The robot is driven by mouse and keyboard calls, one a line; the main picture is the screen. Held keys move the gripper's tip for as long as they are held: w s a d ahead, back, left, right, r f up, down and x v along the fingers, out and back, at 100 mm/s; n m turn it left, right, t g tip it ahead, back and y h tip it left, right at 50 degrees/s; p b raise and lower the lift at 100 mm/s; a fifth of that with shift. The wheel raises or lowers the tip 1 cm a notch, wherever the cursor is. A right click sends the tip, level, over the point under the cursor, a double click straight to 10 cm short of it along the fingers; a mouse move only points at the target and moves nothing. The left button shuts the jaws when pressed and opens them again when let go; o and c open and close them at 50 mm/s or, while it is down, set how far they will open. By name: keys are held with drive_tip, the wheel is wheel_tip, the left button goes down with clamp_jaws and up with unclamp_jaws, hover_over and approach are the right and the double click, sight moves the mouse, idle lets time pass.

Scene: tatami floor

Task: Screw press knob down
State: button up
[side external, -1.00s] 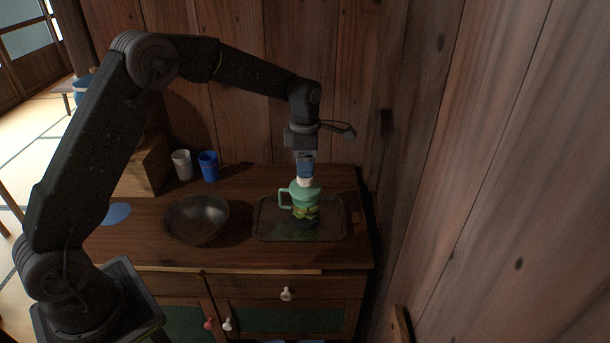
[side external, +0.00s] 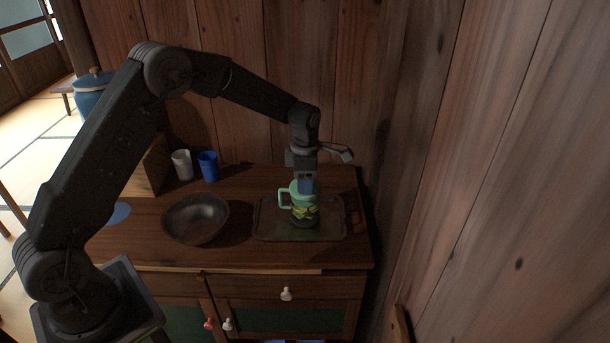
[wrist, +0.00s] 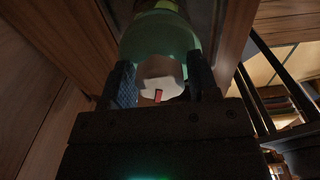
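A green press pot (side external: 305,212) with a light green lid and a handle on its left stands upright on a dark tray (side external: 265,228). My gripper (side external: 306,190) is straight above it and points down, its fingertips level with the lid. The white knob (wrist: 160,76), with a red mark, shows between my two fingers (wrist: 160,85) in the wrist view. One finger is on each side of the knob, very close to it. I cannot tell whether they touch it. The gripper hides the knob in the side view.
A dark metal bowl (side external: 196,219) stands left of the tray. A white cup (side external: 182,165) and a blue cup (side external: 208,166) stand behind it on the wooden cabinet (side external: 240,250). A plank wall (side external: 350,90) rises close behind and on the right.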

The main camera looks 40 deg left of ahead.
drive_tip(key=c, duration=0.4)
drive_tip(key=shift+c, duration=0.2)
drive_tip(key=shift+f, duration=0.2)
drive_tip(key=m, duration=0.4)
drive_tip(key=shift+f+m, duration=0.1)
drive_tip(key=shift+m, duration=0.3)
drive_tip(key=m, duration=0.4)
drive_tip(key=shift+s+m, duration=0.1)
drive_tip(key=shift+m, duration=0.3)
drive_tip(key=m, duration=0.5)
drive_tip(key=shift+f+m, duration=0.1)
drive_tip(key=shift+m, duration=0.3)
drive_tip(key=m, duration=0.4)
drive_tip(key=shift+m, duration=0.4)
